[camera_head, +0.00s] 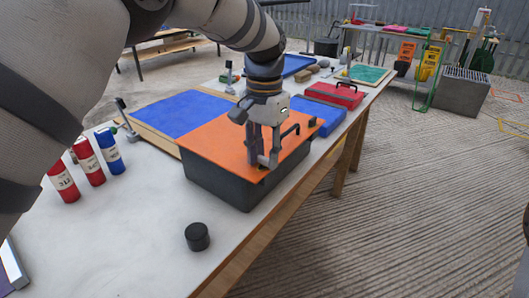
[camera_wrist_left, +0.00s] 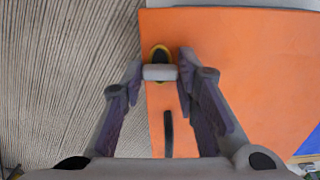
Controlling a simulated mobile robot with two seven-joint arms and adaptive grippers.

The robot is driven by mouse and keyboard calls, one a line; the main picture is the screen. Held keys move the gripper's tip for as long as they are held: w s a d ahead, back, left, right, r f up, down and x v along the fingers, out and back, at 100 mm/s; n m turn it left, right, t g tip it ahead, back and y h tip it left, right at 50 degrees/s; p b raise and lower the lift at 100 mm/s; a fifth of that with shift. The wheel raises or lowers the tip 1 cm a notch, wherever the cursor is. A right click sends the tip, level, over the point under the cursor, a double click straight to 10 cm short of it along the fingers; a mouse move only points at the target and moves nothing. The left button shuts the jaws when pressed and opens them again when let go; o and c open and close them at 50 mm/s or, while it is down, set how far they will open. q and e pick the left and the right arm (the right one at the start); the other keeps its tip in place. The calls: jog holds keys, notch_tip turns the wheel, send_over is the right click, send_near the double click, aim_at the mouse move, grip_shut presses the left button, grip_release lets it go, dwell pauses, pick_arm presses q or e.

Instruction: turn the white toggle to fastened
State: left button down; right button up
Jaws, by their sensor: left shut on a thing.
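The white toggle (camera_wrist_left: 160,72) shows in the left wrist view as a short pale bar lying crosswise. It sits over a yellow ring with a dark centre, near the edge of an orange lid (camera_wrist_left: 240,80). The lid covers a dark grey box (camera_head: 225,187) on the table in the head view. My left gripper (camera_head: 263,164) reaches down to the lid's near right part. In the left wrist view its fingers (camera_wrist_left: 160,70) are shut on the toggle's two ends. In the head view the fingers hide most of the toggle. My right gripper is not in view.
A black handle (camera_wrist_left: 168,134) stands on the lid close to the toggle. A black cylinder (camera_head: 197,237) stands in front of the box. Red and blue canisters (camera_head: 110,152) stand at the left. A blue panel (camera_head: 185,113) lies behind the box. The table's edge runs along the right.

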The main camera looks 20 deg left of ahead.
aim_at(264, 157)
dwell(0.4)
pick_arm(q)
jog(key=c, duration=1.2)
grip_release()
jog(key=shift+c, duration=0.2)
notch_tip(264, 157, up, 12)
